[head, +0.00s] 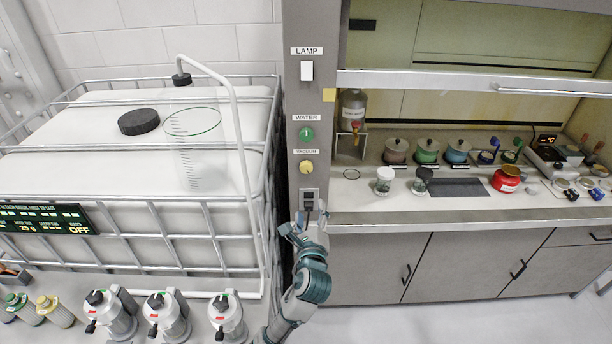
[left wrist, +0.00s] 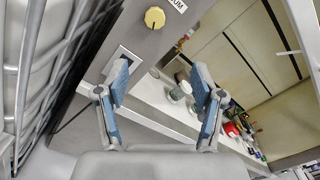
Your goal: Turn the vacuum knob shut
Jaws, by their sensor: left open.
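The vacuum knob (head: 306,167) is a round yellow knob on the grey fume hood post, just under its VACUUM label. It also shows near the top of the left wrist view (left wrist: 154,17), beyond the fingertips. A small pointer mark on it is too small to read. My left gripper (head: 304,226) is in front of the post, below the knob and near the outlet. Its two blue-padded fingers (left wrist: 161,82) are spread apart with nothing between them. They are apart from the knob. My right gripper is in neither view.
Above the knob on the post are the green water knob (head: 306,134) and the lamp switch (head: 307,70). An outlet (head: 309,199) sits below. A caged white tank (head: 105,220) stands left. The hood counter (head: 440,215) with jars is right.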

